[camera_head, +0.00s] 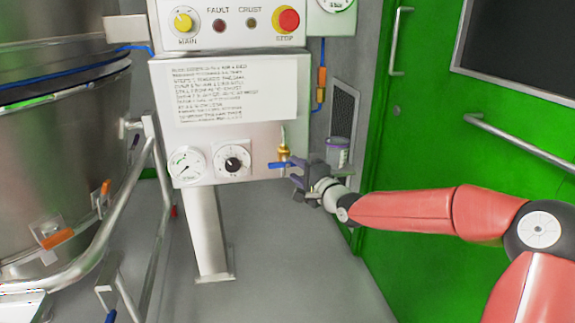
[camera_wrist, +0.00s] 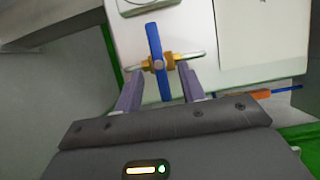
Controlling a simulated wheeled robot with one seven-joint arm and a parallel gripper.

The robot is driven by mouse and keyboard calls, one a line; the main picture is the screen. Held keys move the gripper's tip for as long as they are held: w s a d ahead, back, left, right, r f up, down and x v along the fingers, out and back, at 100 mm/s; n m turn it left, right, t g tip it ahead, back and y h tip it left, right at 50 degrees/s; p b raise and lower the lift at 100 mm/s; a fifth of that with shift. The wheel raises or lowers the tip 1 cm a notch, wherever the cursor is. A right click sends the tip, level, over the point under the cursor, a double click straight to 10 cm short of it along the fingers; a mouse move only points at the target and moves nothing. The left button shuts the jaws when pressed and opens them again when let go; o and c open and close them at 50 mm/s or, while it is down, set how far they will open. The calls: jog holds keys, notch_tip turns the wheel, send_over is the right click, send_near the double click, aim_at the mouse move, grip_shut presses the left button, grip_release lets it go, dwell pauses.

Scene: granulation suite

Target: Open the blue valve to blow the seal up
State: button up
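The blue valve handle (camera_head: 280,164) is on a brass valve body (camera_head: 284,150) at the lower right of a white control box. In the wrist view, the blue handle (camera_wrist: 155,48) lies crosswise to the thin pipe through the brass body (camera_wrist: 172,61). My gripper (camera_head: 302,178) is at the handle's right end in the head view. In the wrist view, my gripper (camera_wrist: 160,80) is open, with one finger on each side of the handle's near end. A gap shows between the handle and each finger. Contact beyond that cannot be told.
The control box (camera_head: 160,100) carries a text sheet, a pressure gauge (camera_head: 187,166) and a black knob (camera_head: 234,160). Above it are a yellow MAIN switch and a red STOP button (camera_head: 288,20). A steel vessel (camera_head: 60,170) stands left, a green door (camera_head: 430,110) right. The floor below is clear.

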aim_at(289, 165)
jog(key=shift+x, duration=2.4)
grip_shut()
